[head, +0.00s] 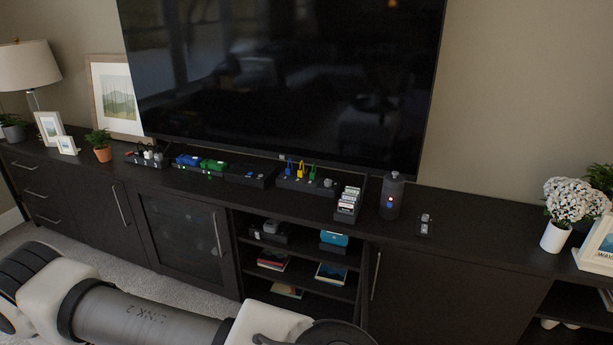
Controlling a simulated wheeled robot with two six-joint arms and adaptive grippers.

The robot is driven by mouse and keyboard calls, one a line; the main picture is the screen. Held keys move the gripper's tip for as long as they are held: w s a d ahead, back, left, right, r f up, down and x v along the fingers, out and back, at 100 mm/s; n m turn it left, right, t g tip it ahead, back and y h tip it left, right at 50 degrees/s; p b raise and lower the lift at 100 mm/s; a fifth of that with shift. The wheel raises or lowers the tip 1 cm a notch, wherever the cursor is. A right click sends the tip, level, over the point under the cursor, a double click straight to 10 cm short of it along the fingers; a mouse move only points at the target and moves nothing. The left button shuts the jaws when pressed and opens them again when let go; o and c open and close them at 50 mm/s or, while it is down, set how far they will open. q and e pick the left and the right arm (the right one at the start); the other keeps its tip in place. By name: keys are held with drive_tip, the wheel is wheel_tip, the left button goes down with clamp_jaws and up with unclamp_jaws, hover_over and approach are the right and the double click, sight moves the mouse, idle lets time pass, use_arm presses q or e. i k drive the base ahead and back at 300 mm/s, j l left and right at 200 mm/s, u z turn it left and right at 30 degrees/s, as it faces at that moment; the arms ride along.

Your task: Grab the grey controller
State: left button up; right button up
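I cannot tell for sure which thing is the grey controller. A small grey object (271,226) sits on a dark stand in the upper open shelf of the cabinet. Another small grey item (425,218) lies on a dark base on the cabinet top, right of a dark cylinder. Both are too small to make out clearly. One of my arms crosses the bottom left of the head view, below and in front of the cabinet. Neither gripper is in view.
A long dark cabinet (480,242) runs under a large television (285,80). Its top holds a row of small dark trays, a dark cylinder (391,196) and a white flower vase (555,237). Books and a blue item (334,238) are on the shelves. The cabinet top right of centre is mostly clear.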

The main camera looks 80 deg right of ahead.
sight(271, 225)
drive_tip(key=i+l+z, duration=0.25)
drive_tip(key=i+z, duration=0.2)
drive_tip(key=i+l+z, duration=0.15)
drive_tip(key=i+z, duration=0.7)
drive_tip(key=i+j+z, duration=0.15)
drive_tip(key=i+z, duration=0.15)
drive_tip(key=z, duration=0.15)
drive_tip(key=i+z, duration=0.15)
drive_tip(key=z, duration=0.3)
drive_tip(key=i+l+z, duration=0.1)
drive_tip(key=z, duration=0.35)
drive_tip(key=i+j+z, duration=0.1)
drive_tip(key=z, duration=0.3)
drive_tip(key=i+j+z, duration=0.1)
drive_tip(key=i+z, duration=0.15)
drive_tip(key=z, duration=0.2)
drive_tip(key=i+j+z, duration=0.15)
drive_tip(key=z, duration=0.3)
drive_tip(key=i+j+z, duration=0.1)
drive_tip(key=z, duration=0.35)
drive_tip(key=j, duration=0.05)
